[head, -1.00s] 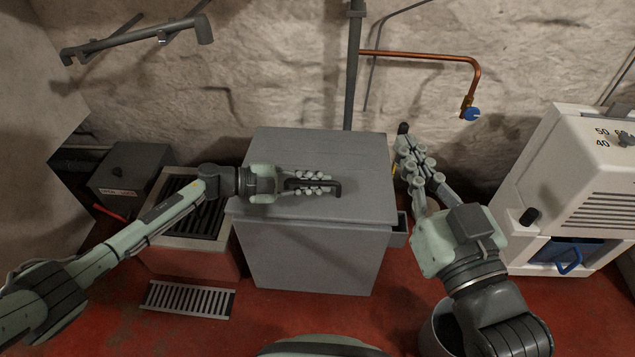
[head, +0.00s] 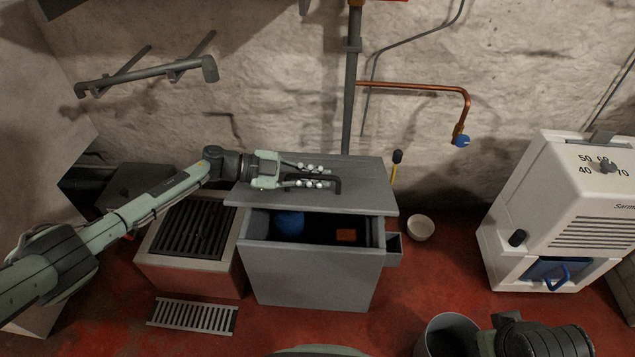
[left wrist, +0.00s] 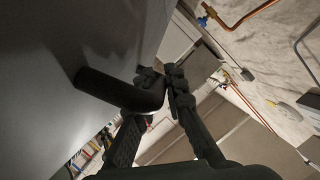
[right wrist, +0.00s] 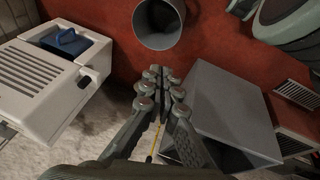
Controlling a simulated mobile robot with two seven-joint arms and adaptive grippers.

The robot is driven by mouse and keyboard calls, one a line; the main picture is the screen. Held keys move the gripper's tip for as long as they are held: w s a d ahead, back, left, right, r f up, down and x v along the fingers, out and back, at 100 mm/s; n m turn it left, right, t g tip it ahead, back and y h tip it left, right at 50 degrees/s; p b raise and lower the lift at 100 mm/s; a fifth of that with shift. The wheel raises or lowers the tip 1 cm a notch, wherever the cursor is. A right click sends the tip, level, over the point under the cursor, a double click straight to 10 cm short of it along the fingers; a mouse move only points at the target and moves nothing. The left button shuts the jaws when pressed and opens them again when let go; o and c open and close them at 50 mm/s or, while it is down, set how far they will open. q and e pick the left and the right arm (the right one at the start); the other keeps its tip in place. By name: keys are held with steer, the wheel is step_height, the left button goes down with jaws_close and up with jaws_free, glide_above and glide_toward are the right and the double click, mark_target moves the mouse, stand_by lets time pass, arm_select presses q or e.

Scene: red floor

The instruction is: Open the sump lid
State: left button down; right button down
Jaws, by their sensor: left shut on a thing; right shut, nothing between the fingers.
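A grey box (head: 310,278) stands in the middle of the floor. Its flat grey lid (head: 368,195) sits back toward the wall, leaving the front of the box uncovered. A blue thing (head: 289,226) and a small orange thing (head: 346,235) show inside. My left gripper (head: 318,177) is shut on the lid's dark handle (head: 337,186); the handle also shows in the left wrist view (left wrist: 112,90). My right gripper (right wrist: 165,85) is shut and empty in the right wrist view; in the head view only part of its arm shows, at the lower right.
A grated box (head: 240,240) stands close on the left, with a loose grate (head: 193,316) before it. A white appliance (head: 575,225) stands right. A bowl (head: 420,228), bucket (head: 424,340) and yellow-handled tool (head: 394,174) are nearby. A copper pipe (head: 415,86) crosses the wall.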

arm_select(q)
steer(key=shift+w+r, duration=0.6)
steer(key=shift+r, duration=0.35)
steer(key=shift+n+g, duration=0.3)
steer(key=shift+n, duration=0.2)
steer(key=shift+w+r+p, duration=0.3)
steer(key=shift+w+r, duration=1.3)
steer(key=shift+r, duration=0.15)
arm_select(e)
steer(key=shift+w+a+f, duration=0.1)
steer(key=shift+w+f, duration=0.1)
steer(key=shift+f, duration=0.35)
steer(key=shift+w+f, duration=0.2)
steer(key=shift+f, duration=0.3)
